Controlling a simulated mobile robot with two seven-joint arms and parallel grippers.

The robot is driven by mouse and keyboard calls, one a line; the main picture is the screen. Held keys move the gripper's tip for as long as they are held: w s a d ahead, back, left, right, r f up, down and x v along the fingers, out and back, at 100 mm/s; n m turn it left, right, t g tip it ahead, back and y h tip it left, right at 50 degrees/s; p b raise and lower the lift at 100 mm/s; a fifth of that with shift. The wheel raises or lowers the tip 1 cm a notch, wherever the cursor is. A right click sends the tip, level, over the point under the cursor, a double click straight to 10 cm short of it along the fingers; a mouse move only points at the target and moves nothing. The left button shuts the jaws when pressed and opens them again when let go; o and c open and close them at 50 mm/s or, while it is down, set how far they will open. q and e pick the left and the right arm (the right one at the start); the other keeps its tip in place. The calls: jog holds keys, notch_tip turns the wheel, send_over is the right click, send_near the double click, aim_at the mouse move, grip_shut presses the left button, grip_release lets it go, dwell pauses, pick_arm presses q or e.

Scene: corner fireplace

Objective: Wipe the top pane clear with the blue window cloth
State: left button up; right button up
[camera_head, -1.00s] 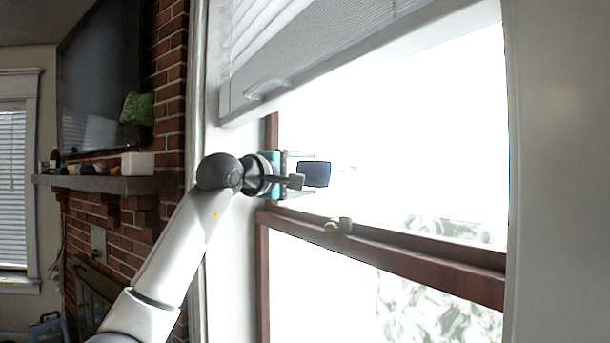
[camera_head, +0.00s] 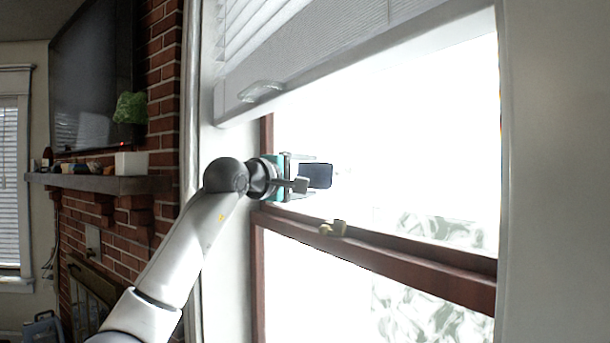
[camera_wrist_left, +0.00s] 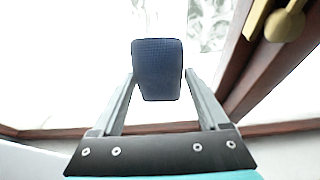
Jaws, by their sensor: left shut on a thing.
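The blue window cloth (camera_head: 319,176) is a small dark blue pad in my left gripper (camera_head: 306,176). In the left wrist view the cloth (camera_wrist_left: 158,70) sits between the two finger ends of the gripper (camera_wrist_left: 158,84), which are shut on it. The top pane (camera_head: 400,150) is bright white above the brown middle rail. The cloth is in front of its left part; I cannot tell whether it touches the glass. Pale mottled patches show at the pane's lower right (camera_head: 440,229) and at the top of the left wrist view. My right gripper is not in view.
The brown rail (camera_head: 420,262) with a brass latch (camera_head: 333,228) runs below the cloth. A white blind (camera_head: 300,65) hangs above. A white wall (camera_head: 555,170) bounds the right. A brick fireplace with a mantel (camera_head: 100,184) stands at left.

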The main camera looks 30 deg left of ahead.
aim_at(318, 177)
pick_arm(q)
jog(key=shift+d, duration=0.15)
jog(key=shift+s+d+b, duration=0.35)
jog(key=shift+d+b, duration=0.05)
jog(key=shift+d, duration=0.15)
jog(key=shift+s+d+b, duration=0.3)
jog(key=shift+s+d, duration=0.2)
jog(key=shift+d, duration=0.35)
jog(key=shift+s+d+b, duration=0.3)
jog(key=shift+s+d, duration=0.25)
jog(key=shift+d, duration=0.65)
jog(key=shift+s+d+b, duration=0.25)
jog(key=shift+s+d, duration=0.3)
jog(key=shift+d, duration=0.6)
jog(key=shift+s+d+b, duration=0.3)
jog(key=shift+s+d, duration=0.25)
jog(key=shift+d, duration=0.65)
jog(key=shift+s+d+b, duration=0.25)
jog(key=shift+s+d, duration=0.2)
jog(key=shift+d, duration=0.35)
jog(key=shift+s+d+b, duration=0.2)
jog(key=shift+s+d, duration=0.25)
jog(key=shift+d, duration=0.35)
jog(key=shift+w+a+p, duration=0.2)
jog(key=shift+w+a, duration=0.3)
jog(key=shift+a, duration=0.4)
jog(key=shift+w+a+p, duration=0.15)
jog(key=shift+w+a, duration=0.3)
jog(key=shift+a, duration=0.4)
